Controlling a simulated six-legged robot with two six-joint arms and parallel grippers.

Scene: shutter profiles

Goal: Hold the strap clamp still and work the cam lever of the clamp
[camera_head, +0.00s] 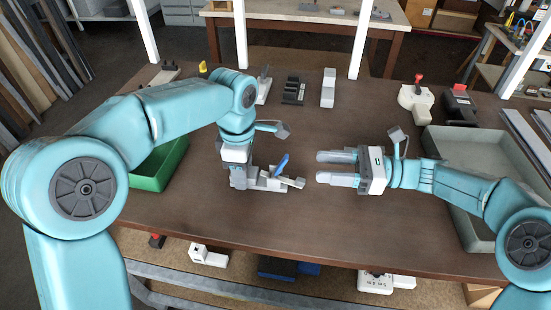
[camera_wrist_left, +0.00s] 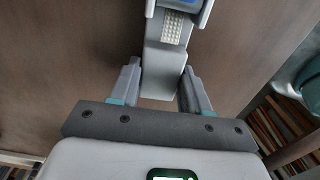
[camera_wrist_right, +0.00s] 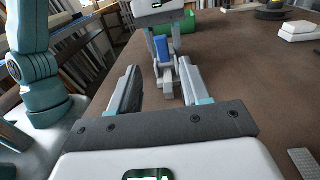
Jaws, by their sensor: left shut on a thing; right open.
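The strap clamp (camera_head: 268,184) is a grey device standing on the brown table near the middle. Its blue cam lever (camera_head: 282,164) slants upward, and it shows in the right wrist view (camera_wrist_right: 162,52). My left gripper (camera_head: 243,182) points down and is shut on the clamp's grey body (camera_wrist_left: 163,72), which sits between its fingers in the left wrist view. My right gripper (camera_head: 322,166) is open and empty, to the right of the clamp and facing it. A gap separates its fingertips from the lever. The left gripper hides part of the clamp in the head view.
A green bin (camera_head: 158,168) stands left of the clamp, partly behind my left arm. A large grey tray (camera_head: 455,140) is at the right. Several small devices line the far edge, including a black one (camera_head: 294,91). The table in front of the clamp is clear.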

